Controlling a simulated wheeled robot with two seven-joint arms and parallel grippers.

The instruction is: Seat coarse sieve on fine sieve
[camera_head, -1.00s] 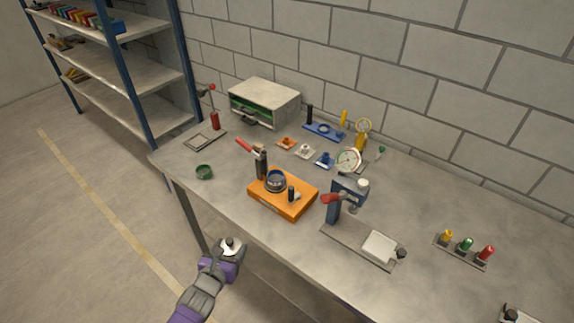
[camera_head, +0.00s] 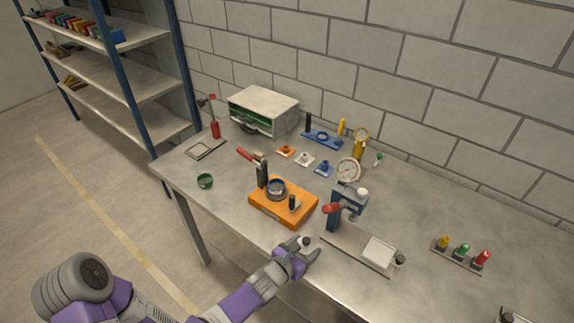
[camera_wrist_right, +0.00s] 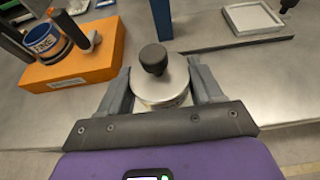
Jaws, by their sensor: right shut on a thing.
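My right gripper (camera_head: 298,258) is shut on a round silvery piece with a black knob on top. In the right wrist view the knobbed piece (camera_wrist_right: 160,82) sits upright between the fingers (camera_wrist_right: 160,98). The gripper is just in front of the bench's front edge, near the orange base. A dark blue ring-shaped piece (camera_head: 277,186) with a lighter band stands on the orange base (camera_head: 268,208); it also shows in the right wrist view (camera_wrist_right: 44,40). A green ring-shaped piece (camera_head: 205,181) lies at the bench's left. I cannot tell which piece is the coarse or fine sieve. My left gripper is out of view.
A red-handled blue press (camera_head: 337,212) stands right of the orange base. A plate with a white tray (camera_head: 379,250) lies further right.

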